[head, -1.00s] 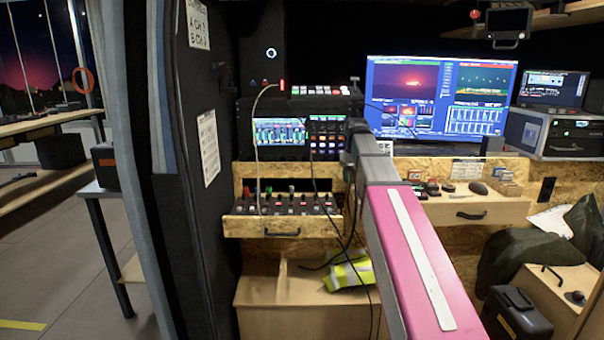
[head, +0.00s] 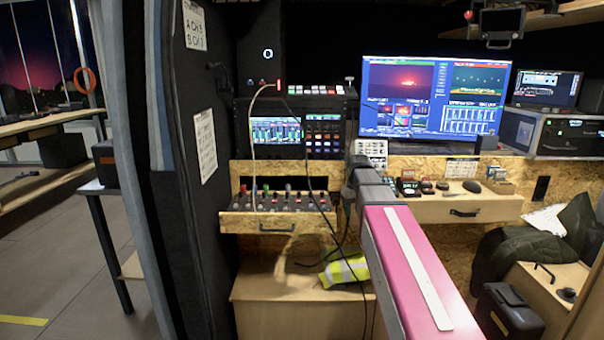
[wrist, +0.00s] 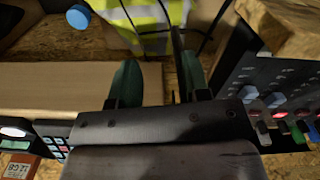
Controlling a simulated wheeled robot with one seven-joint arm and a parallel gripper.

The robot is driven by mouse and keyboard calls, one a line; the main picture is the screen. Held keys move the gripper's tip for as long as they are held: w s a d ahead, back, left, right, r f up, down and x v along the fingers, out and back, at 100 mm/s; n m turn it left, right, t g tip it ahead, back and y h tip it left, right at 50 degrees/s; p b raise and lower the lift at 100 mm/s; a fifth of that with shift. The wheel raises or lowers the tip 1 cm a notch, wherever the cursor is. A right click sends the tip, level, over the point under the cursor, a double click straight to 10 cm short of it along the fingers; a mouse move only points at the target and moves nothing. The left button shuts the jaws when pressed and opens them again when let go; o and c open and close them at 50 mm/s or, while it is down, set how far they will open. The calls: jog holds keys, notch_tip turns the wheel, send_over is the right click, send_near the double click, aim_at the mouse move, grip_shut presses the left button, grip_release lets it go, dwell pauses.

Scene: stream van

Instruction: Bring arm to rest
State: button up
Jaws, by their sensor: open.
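My pink arm (head: 415,270) reaches forward from the bottom of the head view. Its grey end section stands in front of the gap between the knob panel and the right-hand drawer. The fingers cannot be made out there. In the wrist view my gripper (wrist: 158,75) shows two dark green fingers, set apart with nothing held between them. The yellow safety vest (wrist: 150,25) lies beyond the fingertips, and a dark cable passes between or behind them.
The knob panel (head: 275,200) sits on a drawer left of my arm, with cables hanging past it. The vest (head: 345,271) lies on a low wooden box (head: 290,292). A right-hand drawer (head: 465,208), monitor (head: 435,97) and black case (head: 508,315) are nearby.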

jog(key=s+f+m, duration=0.1)
jog(key=s+f, duration=0.8)
jog(key=f, duration=0.3)
jog(key=s+f+m, duration=0.1)
jog(key=s+f, duration=0.7)
jog(key=f, duration=0.4)
jog(key=shift+s, duration=0.4)
dwell(0.4)
